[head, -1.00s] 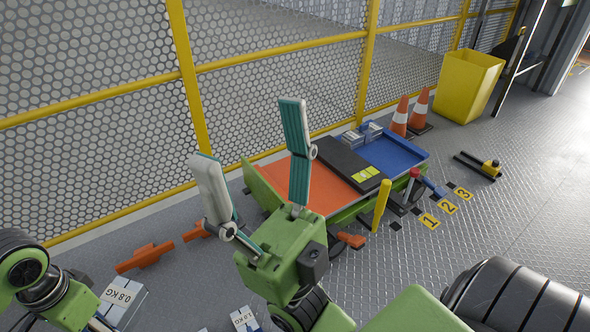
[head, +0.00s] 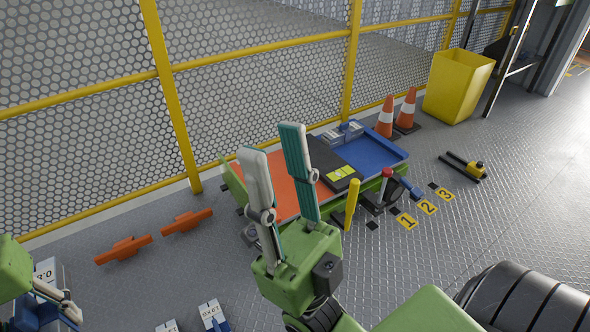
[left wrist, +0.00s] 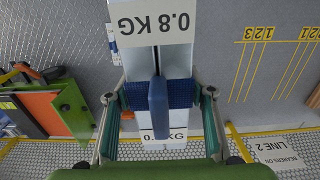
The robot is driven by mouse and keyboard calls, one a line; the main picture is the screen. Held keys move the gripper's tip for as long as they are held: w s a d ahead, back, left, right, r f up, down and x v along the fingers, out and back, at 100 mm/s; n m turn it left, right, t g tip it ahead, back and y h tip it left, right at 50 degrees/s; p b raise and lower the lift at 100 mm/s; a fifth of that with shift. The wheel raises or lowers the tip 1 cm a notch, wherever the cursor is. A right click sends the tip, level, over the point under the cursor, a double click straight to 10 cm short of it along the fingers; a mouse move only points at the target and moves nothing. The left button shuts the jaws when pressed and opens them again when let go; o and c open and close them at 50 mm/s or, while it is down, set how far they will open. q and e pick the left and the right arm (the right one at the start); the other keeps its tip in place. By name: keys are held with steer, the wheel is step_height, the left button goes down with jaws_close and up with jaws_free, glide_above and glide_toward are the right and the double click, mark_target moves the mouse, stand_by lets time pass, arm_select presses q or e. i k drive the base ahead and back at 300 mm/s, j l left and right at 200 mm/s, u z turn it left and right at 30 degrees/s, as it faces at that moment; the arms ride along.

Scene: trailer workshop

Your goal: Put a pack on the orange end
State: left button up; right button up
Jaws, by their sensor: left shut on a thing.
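The trailer is low and green-sided, with an orange end (head: 326,194) at left, a blue end (head: 378,154) at right and a black divider (head: 331,163) between. The orange end looks bare where it shows; my right gripper hides part of it. My left gripper (left wrist: 157,105) is shut on a pale pack (left wrist: 152,70) labelled 0.8 KG, with a blue strap or handle between the fingers. That pack shows partly at the head view's lower left (head: 46,272). My right gripper (head: 272,145) is open and empty, in front of the trailer in the picture.
Two more labelled packs (head: 211,313) lie on the floor at the bottom. Orange blocks (head: 123,250) lie on the floor at left. Small grey packs (head: 342,133) sit by the blue end. A yellow post (head: 351,203), cones (head: 386,118) and a mesh fence (head: 90,125) are around the trailer.

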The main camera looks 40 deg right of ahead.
mark_target(272, 168)
steer(key=l+z, duration=0.1)
steer(key=l, duration=0.65)
steer(key=i+l+z, duration=0.1)
steer(key=l, duration=0.65)
steer(key=i+l+z, duration=0.1)
steer(key=l, duration=0.65)
steer(key=i+l+z, duration=0.1)
steer(key=i+l, duration=0.2)
steer(key=i, duration=0.2)
steer(key=i+l+z, duration=0.1)
steer(key=i+l, duration=0.2)
steer(key=i, duration=0.25)
